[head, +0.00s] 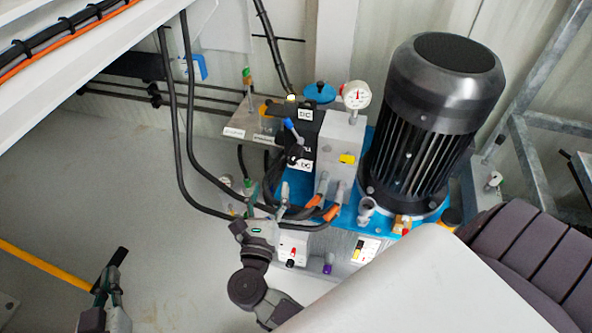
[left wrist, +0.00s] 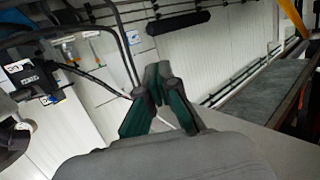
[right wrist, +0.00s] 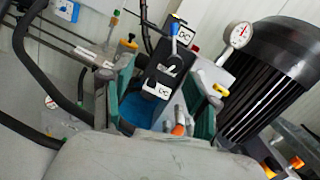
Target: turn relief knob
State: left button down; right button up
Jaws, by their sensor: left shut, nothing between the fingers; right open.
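The pump unit carries a black valve block (head: 306,135) with DC labels and a blue-tipped lever (head: 290,127). My right gripper (head: 267,202) is open just in front of the valve block and hoses. In the right wrist view its fingers (right wrist: 162,103) stand on either side of the block (right wrist: 152,97), with no clear grip. My left gripper (head: 113,285) is shut and empty at the lower left, apart from the pump.
A large black motor (head: 435,130) stands right of the block, beside a pressure gauge (head: 357,95). Black hoses (head: 190,150) loop close to my right gripper. A white beam with cables crosses the top left. Open grey floor (head: 120,185) lies at the left.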

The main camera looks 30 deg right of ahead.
aim_at(295, 157)
jog(key=w+d+m+g, duration=0.1)
jog(key=w+d, duration=0.1)
jog(key=d, duration=0.1)
jog(key=w+d+m+b, duration=0.1)
jog(key=w+d+m, duration=0.1)
jog(key=d, duration=0.2)
jog(key=w+d+m+g+h+b, duration=0.1)
jog(key=w+d+m, duration=0.1)
jog(key=d, duration=0.2)
jog(key=shift+w+d+f+g, duration=0.2)
jog(key=shift+w+f+g, duration=0.1)
jog(key=shift+w+d, duration=0.3)
jog(key=shift+d, duration=0.05)
pick_arm(q)
notch_tip(295, 157, up, 10)
jog(key=s+t+h, duration=0.1)
jog(key=t, duration=0.3)
jog(key=shift+d+t, duration=0.3)
